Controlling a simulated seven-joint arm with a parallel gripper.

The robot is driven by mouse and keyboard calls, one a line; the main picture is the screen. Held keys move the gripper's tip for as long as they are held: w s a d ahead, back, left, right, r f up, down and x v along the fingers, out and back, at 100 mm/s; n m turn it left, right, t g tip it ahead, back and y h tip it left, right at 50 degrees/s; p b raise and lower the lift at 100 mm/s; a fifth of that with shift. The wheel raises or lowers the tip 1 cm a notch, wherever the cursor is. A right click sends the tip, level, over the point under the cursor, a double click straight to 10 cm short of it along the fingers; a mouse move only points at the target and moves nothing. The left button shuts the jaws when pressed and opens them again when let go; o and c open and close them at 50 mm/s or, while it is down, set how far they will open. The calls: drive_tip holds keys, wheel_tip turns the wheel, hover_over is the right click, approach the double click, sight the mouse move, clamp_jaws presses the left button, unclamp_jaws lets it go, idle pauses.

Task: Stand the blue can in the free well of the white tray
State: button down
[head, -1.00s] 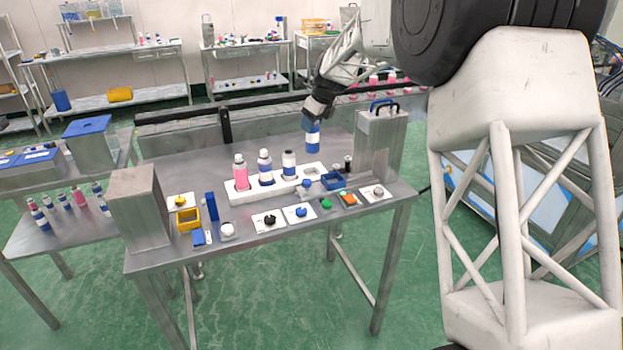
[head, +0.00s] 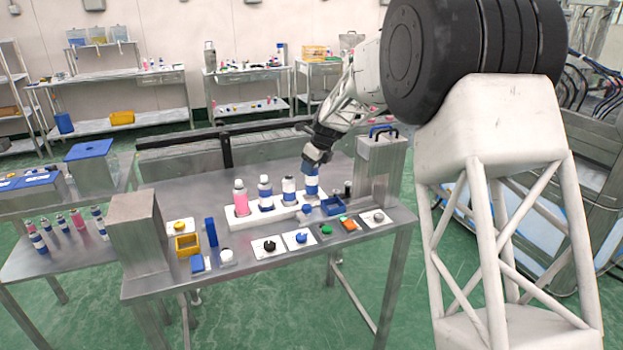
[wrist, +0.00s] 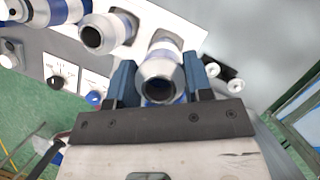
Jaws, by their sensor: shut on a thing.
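The blue can (head: 311,184) is upright in my gripper (head: 315,166), which is shut around its upper part. In the wrist view the can (wrist: 161,72) shows its open top between the two blue fingers. The white tray (head: 243,221) holds a pink can (head: 240,200) and two blue-and-white cans (head: 265,194) (head: 288,190) in a row. The held can is at the tray's right end, where the free well is now hidden. I cannot tell whether the can's base touches the well floor.
A tall metal box with a handle (head: 375,170) stands close to the right of my gripper. A blue open bin (head: 332,206) and small dark-topped items (head: 347,187) are near the tray's right end. Buttons on plates (head: 302,238) line the table front.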

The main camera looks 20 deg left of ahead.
sight(312, 177)
drive_tip(key=shift+f, duration=0.2)
drive_tip(key=shift+f, duration=1.9)
drive_tip(key=c, duration=0.5)
unclamp_jaws()
drive_tip(key=shift+f, duration=0.1)
drive_tip(key=v, duration=1.2)
